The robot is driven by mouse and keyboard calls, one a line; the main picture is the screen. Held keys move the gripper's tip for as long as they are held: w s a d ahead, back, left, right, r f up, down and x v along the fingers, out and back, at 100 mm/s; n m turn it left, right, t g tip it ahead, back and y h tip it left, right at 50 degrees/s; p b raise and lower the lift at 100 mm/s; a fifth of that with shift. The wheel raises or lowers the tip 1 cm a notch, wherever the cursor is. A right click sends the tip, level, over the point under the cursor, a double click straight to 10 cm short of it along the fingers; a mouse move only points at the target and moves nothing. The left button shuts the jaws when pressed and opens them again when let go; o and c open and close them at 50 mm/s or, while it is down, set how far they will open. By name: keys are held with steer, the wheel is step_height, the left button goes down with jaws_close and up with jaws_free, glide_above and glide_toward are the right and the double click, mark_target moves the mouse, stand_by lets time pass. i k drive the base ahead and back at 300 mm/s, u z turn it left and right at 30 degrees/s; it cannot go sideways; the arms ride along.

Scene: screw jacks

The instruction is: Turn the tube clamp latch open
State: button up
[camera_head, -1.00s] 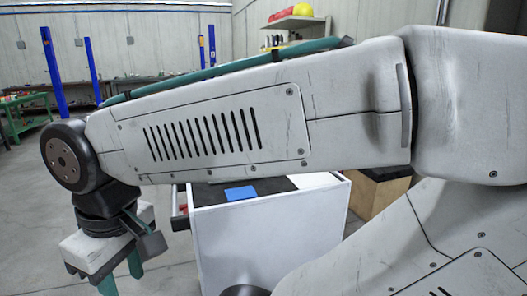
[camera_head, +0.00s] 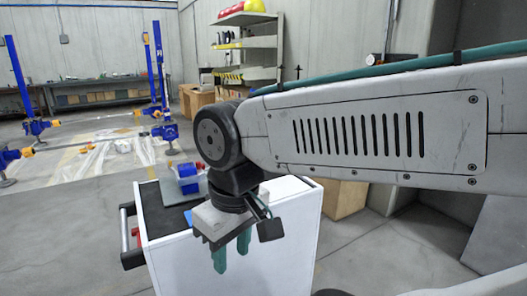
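My gripper (camera_head: 232,252) hangs at the end of my arm, pointing down in front of a white cart. Its two teal fingers are apart with nothing visible between them. A tube clamp latch cannot be made out at this size. Blue upright jacks with orange and silver parts stand on the floor to the left: one at the far left (camera_head: 18,75), others farther back (camera_head: 158,75). My gripper is well apart from them.
A plastic sheet (camera_head: 105,155) lies on the floor among the jacks. Shelves (camera_head: 250,45) and wooden boxes (camera_head: 343,198) stand behind. Floor at the left front is clear.

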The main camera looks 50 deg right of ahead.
mark_target(199, 166)
steer(key=z, duration=0.65)
steer(key=i, duration=1)
